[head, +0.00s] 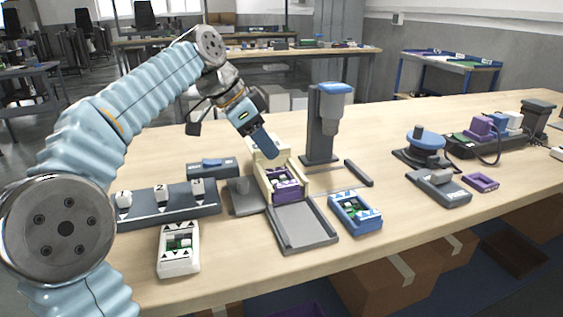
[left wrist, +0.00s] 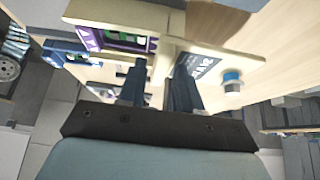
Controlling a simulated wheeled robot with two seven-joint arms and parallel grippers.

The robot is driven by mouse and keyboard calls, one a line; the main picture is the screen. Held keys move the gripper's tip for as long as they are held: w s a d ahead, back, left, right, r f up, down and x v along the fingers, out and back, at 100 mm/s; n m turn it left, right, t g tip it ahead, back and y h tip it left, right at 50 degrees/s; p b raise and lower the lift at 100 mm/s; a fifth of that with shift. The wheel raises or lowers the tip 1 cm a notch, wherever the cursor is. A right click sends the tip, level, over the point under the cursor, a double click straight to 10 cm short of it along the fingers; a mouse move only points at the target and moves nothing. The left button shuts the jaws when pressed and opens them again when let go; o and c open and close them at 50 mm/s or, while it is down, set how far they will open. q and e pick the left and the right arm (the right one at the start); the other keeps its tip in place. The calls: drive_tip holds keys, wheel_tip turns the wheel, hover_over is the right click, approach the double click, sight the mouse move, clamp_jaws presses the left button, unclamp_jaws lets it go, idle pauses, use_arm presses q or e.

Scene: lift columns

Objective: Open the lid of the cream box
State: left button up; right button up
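The cream box (head: 301,187) stands near the middle of the table in the head view. A purple-framed part (head: 283,184) shows inside its front, so this section is uncovered. A cream piece rises at its back, partly hidden by my left gripper (head: 268,146). In the left wrist view, the two dark fingers of my left gripper (left wrist: 157,92) stand apart. An upright cream piece (left wrist: 160,66) shows between them; I cannot tell whether they touch it. A cream surface (left wrist: 242,57) with a dark label and a blue knob (left wrist: 232,77) lies to the right. My right gripper is not in view.
A grey tray (head: 302,228) lies in front of the box. A blue-framed unit (head: 356,213) and a white one (head: 179,248) stand either side. A grey column tool (head: 321,122) rises behind right. A switch strip (head: 163,207) is at left.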

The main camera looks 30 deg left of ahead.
use_arm(q)
drive_tip(key=shift+o, duration=0.2)
drive_tip(key=shift+w+a+r, duration=0.3)
drive_tip(key=shift+a+r, duration=0.05)
drive_tip(key=shift+r, duration=0.15)
drive_tip(key=shift+s+d+r, duration=0.1)
drive_tip(key=shift+d+r, duration=0.05)
drive_tip(key=shift+r, duration=2.1)
